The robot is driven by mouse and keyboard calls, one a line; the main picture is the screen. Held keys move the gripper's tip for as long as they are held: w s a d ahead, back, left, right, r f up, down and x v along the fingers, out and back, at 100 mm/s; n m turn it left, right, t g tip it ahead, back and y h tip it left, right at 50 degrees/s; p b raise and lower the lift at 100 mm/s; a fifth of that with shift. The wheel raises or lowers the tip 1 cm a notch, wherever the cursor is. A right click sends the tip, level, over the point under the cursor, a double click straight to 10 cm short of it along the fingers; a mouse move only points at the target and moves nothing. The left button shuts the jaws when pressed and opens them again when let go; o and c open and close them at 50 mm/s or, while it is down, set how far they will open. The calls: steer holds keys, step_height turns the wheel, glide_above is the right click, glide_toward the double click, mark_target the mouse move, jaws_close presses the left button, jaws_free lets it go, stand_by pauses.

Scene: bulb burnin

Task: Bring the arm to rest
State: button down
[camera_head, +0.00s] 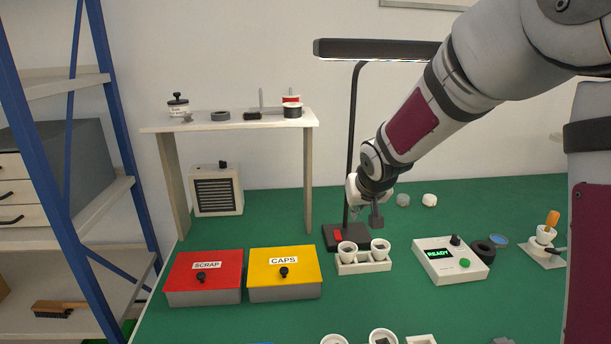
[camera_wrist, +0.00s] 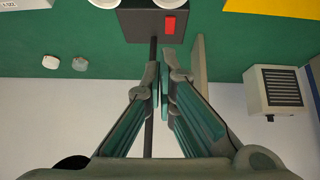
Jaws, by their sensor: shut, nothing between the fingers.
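My gripper (camera_head: 376,220) hangs from my raised arm above the green bench, just right of the lamp's black post (camera_head: 353,130). It points down in the head view. In the wrist view my gripper (camera_wrist: 164,82) has its two fingers together, with nothing seen between them. The lamp base (camera_wrist: 145,24) with its red switch (camera_wrist: 169,24) shows beyond the fingertips, and the post runs behind them.
A white holder (camera_head: 364,266) with two cups stands in front of the lamp base. The red SCRAP box (camera_head: 222,278) and yellow CAPS box (camera_head: 285,265) are left. A tester reading READY (camera_head: 470,266) is right. Open green bench (camera_head: 470,200) lies behind it.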

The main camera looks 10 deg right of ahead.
steer(key=s+d+r+p, duration=0.1)
steer(key=s+r+p, duration=0.1)
steer(key=s+r, duration=0.85)
steer(key=s+r+g+p, duration=0.1)
steer(key=s+r+p, duration=0.1)
steer(key=s, duration=1.3)
steer(key=s+r+g+p, duration=0.2)
steer(key=s+p, duration=0.1)
steer(key=s, duration=1.3)
steer(key=shift+a, duration=0.45)
steer(key=shift+s+r, duration=0.1)
